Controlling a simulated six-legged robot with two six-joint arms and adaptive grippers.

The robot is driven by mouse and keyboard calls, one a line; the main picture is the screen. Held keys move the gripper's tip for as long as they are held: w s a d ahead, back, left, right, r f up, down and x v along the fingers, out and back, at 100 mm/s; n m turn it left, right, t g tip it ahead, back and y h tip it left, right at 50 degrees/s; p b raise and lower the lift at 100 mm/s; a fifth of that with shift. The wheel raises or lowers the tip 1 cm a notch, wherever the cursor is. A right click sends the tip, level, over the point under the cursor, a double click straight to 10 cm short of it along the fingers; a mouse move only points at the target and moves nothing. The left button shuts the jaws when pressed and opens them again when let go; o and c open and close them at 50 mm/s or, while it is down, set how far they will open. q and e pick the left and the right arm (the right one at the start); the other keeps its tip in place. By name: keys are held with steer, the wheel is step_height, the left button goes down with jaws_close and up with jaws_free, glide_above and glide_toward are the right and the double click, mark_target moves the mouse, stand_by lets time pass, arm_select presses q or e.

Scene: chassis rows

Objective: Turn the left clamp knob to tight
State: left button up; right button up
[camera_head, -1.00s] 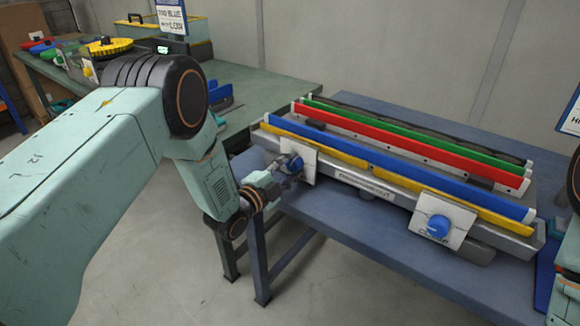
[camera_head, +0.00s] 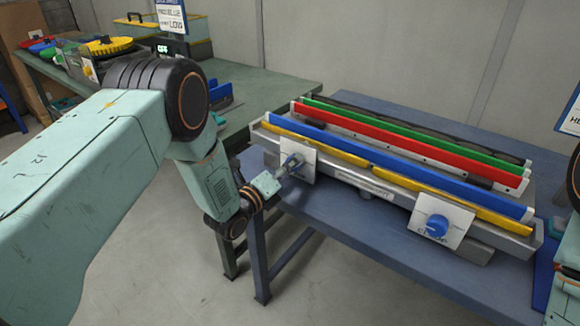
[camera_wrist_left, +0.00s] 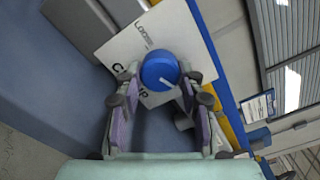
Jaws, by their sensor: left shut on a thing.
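The left clamp knob (camera_wrist_left: 160,70) is round and blue with a white pointer line, set on a white plate (camera_wrist_left: 135,45) with printed lettering. In the left wrist view the pointer slants toward the lower right. My left gripper (camera_wrist_left: 158,88) has one finger on each side of the knob and is shut on it. In the head view the gripper (camera_head: 288,167) is at the left plate (camera_head: 306,162) on the fixture's front and partly covers the knob.
A second blue knob (camera_head: 437,226) sits on a white plate at the fixture's right. Blue, yellow, red and green bars (camera_head: 430,148) run along the fixture on the blue table (camera_head: 350,226). A green bench (camera_head: 262,98) with coloured items stands behind my left arm.

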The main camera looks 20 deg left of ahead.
arm_select(q)
steer(key=m, duration=0.3)
steer(key=shift+w+r+m, duration=0.1)
steer(key=shift+r+m, duration=0.05)
steer(key=shift+m, duration=0.15)
steer(key=shift+a, duration=0.1)
stand_by(0.4)
steer(key=o, duration=0.9)
steer(key=shift+m, duration=0.3)
steer(key=shift+c, duration=0.2)
steer(key=o, duration=0.3)
steer(key=v, duration=1.2)
